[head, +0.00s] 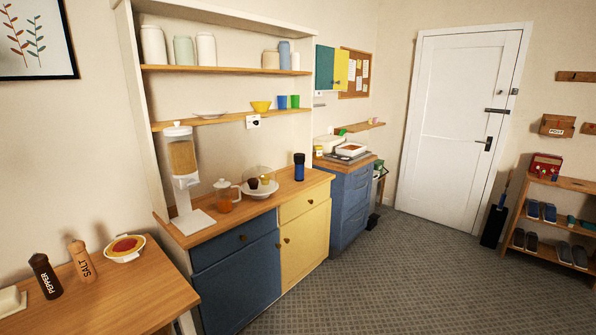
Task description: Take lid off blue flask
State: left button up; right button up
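The blue flask (299,172) stands upright on the wooden counter, near its right end. Its lid (299,158) is black and sits on top of the blue body. Neither of my grippers shows in the head view, so I cannot see whether they are open or shut.
A shelf (215,119) runs above. A table with pepper (45,275) and salt (82,260) mills is front left. The grey floor (400,265) is clear.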

aim_at(299, 168)
jog(key=i+l, duration=0.2)
jog(key=i, duration=0.3)
jog(key=i+l+u, duration=0.1)
jog(key=i, duration=0.35)
jog(key=i+l+u, duration=0.1)
jog(key=i+l, duration=0.2)
jog(key=i, duration=0.15)
jog(key=i+l, duration=0.25)
jog(key=i, duration=0.25)
jog(key=i+l+u, duration=0.1)
jog(key=i+l, duration=0.15)
jog(key=i, duration=0.2)
